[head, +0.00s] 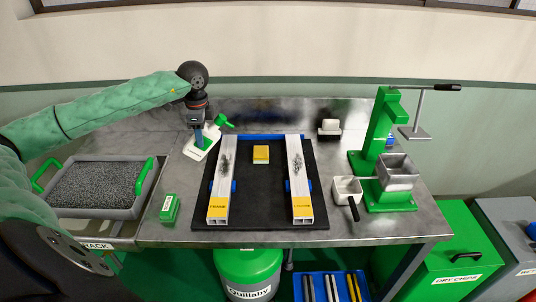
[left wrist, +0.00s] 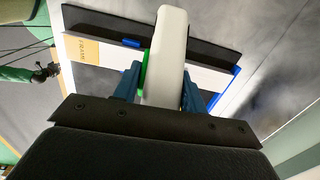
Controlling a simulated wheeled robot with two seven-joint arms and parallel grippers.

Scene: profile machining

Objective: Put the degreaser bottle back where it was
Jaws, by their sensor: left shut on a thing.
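The degreaser bottle (head: 201,147), white with a green spray head (head: 224,121), is at the back left of the bench. My left gripper (head: 199,132) comes down on it from above and is shut on it. In the left wrist view the white bottle (left wrist: 168,60) stands between the two blue fingers of my left gripper (left wrist: 168,88), with a strip of green beside it. Whether its base touches the bench is hard to tell. No marked spot for the bottle is clear. My right gripper is not in view.
A black mat (head: 262,190) bears two white profiles (head: 220,180) (head: 297,175) and a yellow block (head: 261,154). A grey tray of chips (head: 97,212) is at left, a green box (head: 170,208) beside it. A green press (head: 380,130) stands at right.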

